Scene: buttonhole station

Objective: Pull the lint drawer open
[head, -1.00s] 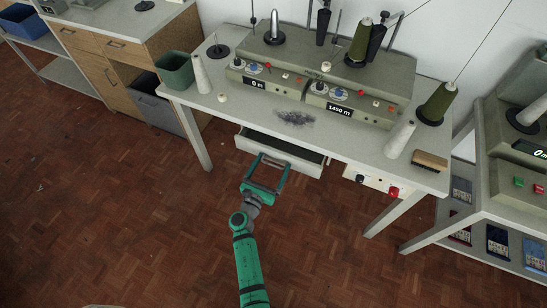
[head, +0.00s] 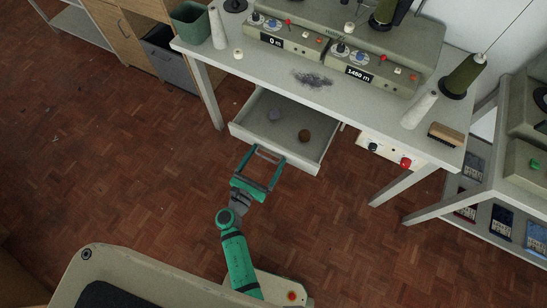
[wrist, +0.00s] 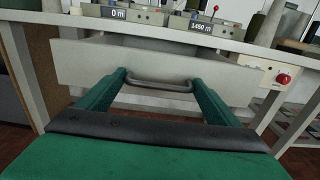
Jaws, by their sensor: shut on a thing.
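The lint drawer (head: 252,142) stands pulled out from under the front of the grey table. In the wrist view the drawer front (wrist: 213,78) spans the picture, and the grey bar handle (wrist: 160,85) lies between my two fingertips (wrist: 159,80). The back end of the drawer is hidden under the tabletop.
The table (head: 225,66) bears a patch of dark lint (head: 313,79), thread cones, a brush (head: 446,134) and winding units. A switch panel with a red knob (head: 405,162) hangs right of the drawer. Table legs stand on both sides.

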